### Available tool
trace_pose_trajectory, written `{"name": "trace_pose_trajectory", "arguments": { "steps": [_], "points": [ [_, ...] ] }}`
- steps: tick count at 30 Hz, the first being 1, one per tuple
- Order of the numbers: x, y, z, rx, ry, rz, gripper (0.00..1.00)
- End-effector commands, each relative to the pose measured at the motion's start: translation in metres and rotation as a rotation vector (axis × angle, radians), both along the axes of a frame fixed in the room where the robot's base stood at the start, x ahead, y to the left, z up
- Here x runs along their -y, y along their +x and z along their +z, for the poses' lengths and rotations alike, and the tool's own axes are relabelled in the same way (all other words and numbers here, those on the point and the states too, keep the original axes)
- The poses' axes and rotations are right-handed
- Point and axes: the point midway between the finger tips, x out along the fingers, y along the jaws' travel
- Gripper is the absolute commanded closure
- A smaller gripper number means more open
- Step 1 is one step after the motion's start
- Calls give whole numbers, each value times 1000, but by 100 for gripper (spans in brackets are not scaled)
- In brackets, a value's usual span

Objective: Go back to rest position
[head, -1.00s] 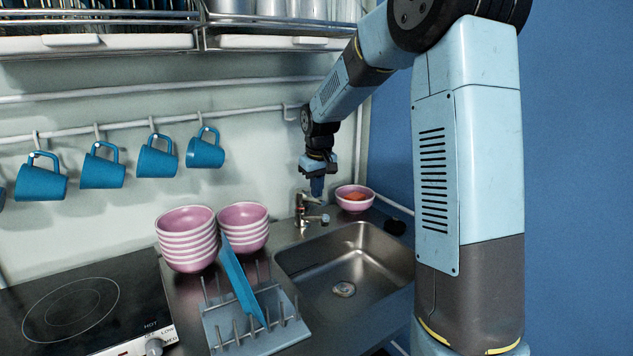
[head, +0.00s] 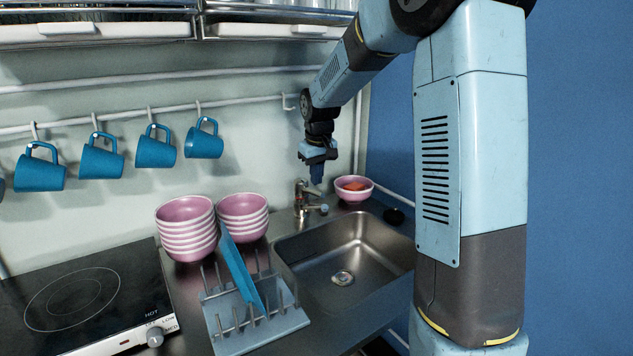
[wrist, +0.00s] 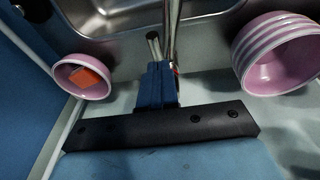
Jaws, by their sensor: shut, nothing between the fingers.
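My gripper (head: 316,178) hangs pointing down above the back edge of the sink, near the faucet (head: 308,198). Its blue fingers are together and hold nothing; they also show in the wrist view (wrist: 157,84). A pink bowl (head: 353,196) with an orange-red item (head: 354,186) in it stands on the counter to the right of the gripper. The bowl shows at the left of the wrist view (wrist: 70,87).
The metal sink (head: 300,258) lies below and in front of the gripper. Stacked pink bowls (head: 188,235) and a dish rack (head: 262,333) with a blue plate (head: 240,268) stand left of it. Blue mugs (head: 156,152) hang on the wall, under a shelf (head: 270,30).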

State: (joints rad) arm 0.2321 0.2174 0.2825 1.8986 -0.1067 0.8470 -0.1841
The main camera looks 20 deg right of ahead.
Motion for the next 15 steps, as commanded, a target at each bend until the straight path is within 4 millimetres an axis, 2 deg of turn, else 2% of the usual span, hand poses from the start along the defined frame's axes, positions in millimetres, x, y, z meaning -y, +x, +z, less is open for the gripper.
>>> {"name": "trace_pose_trajectory", "arguments": {
  "steps": [7, 15],
  "points": [
    [0, -7, 44, 3, -1, 0, 100],
    [0, -13, 72, 1, -1, 3, 100]
  ]
}}
